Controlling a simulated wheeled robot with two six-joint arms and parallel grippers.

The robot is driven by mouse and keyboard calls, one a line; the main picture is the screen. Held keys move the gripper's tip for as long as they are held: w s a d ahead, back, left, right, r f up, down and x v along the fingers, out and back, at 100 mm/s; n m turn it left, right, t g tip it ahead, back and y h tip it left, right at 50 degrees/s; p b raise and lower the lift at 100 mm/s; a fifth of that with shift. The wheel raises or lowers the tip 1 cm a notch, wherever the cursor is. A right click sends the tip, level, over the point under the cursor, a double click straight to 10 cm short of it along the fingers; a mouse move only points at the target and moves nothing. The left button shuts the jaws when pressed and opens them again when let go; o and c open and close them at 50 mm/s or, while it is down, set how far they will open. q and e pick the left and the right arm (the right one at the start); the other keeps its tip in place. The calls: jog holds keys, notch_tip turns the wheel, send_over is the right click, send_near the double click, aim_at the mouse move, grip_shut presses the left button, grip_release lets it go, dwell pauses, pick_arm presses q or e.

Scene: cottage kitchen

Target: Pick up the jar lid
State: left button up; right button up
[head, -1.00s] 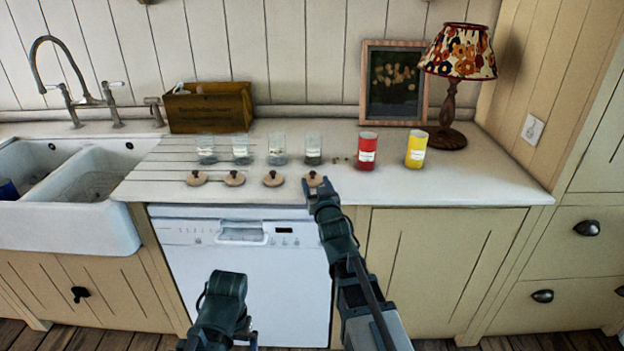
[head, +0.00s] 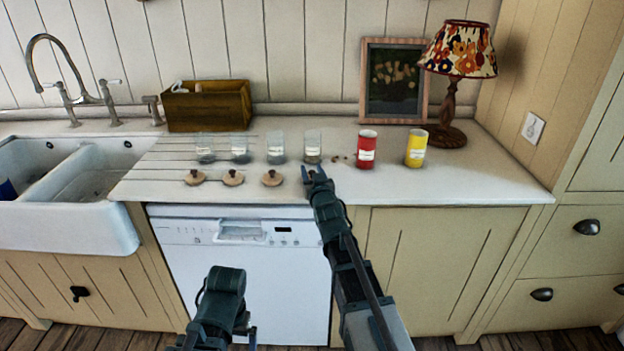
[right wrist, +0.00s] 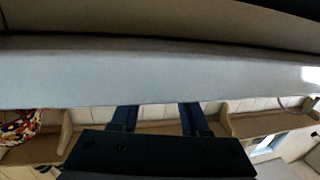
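Three round wooden jar lids with dark knobs lie in a row on the counter: left (head: 194,178), middle (head: 233,179) and right (head: 271,178). The spot of a fourth lid, at the row's right end, is covered by my right gripper (head: 315,176), low over the counter's front part. Its fingers stand apart in the right wrist view (right wrist: 158,118), with no lid visible between them. Several clear glass jars stand behind the lids; the rightmost jar (head: 313,148) is just behind my right gripper. My left arm is at the bottom; its fingers cannot be made out.
A red can (head: 367,150) and a yellow can (head: 415,149) stand right of the jars, with small dark bits beside the red one. A wooden box (head: 208,107), picture frame (head: 394,85) and lamp (head: 458,60) stand behind. The counter's right front is clear.

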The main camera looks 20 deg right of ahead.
grip_shut()
jog(key=shift+r, duration=0.1)
